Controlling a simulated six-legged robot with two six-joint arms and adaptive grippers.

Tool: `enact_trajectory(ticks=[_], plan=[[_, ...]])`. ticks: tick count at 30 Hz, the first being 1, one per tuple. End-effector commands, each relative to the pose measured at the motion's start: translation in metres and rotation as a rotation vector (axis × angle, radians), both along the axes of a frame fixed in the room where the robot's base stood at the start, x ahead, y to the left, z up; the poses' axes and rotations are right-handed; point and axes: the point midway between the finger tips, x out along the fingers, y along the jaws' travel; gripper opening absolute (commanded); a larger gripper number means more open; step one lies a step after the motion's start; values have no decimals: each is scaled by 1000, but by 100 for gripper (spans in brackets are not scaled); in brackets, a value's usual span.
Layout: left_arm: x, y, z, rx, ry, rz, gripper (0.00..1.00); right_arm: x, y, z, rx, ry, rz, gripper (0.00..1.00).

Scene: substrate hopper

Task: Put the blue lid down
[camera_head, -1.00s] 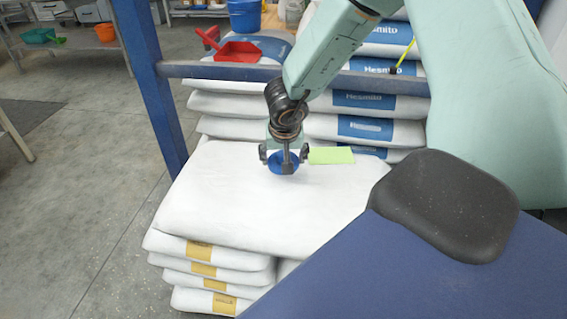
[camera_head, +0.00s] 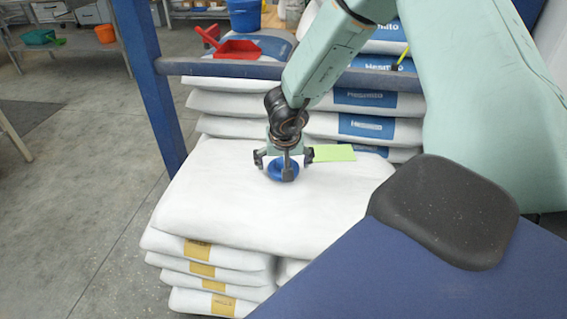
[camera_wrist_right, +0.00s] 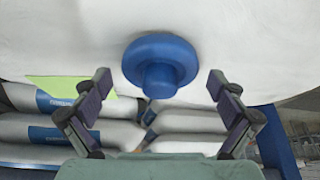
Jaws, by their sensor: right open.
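The blue lid (camera_head: 283,171) is round with a knob. It lies on the top white sack (camera_head: 230,210) of the front stack. In the right wrist view the lid (camera_wrist_right: 160,62) rests knob towards me, between and beyond the spread fingers. My right gripper (camera_head: 284,164) is open over the lid, with its fingers apart on either side. In the right wrist view the gripper (camera_wrist_right: 160,108) shows clear gaps between both fingers and the lid. Part of the lid is hidden behind the gripper in the head view. My left gripper is not seen.
A green card (camera_head: 333,153) lies on the sack just right of the lid. A blue frame bar (camera_head: 220,68) crosses behind, with a post at left. A red scoop (camera_head: 238,48) and a blue bucket (camera_head: 245,14) stand at the back. The front of the sack is free.

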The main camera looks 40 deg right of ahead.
Motion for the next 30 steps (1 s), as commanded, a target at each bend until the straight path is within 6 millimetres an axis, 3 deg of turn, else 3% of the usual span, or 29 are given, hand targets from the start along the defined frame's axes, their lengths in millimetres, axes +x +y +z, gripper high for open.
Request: enact_trajectory(ticks=[11, 30], plan=[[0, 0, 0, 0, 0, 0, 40, 0, 0, 4, 1, -2, -1, 98], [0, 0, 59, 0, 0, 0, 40, -28, 23, 96, 0, -1, 0, 98]])
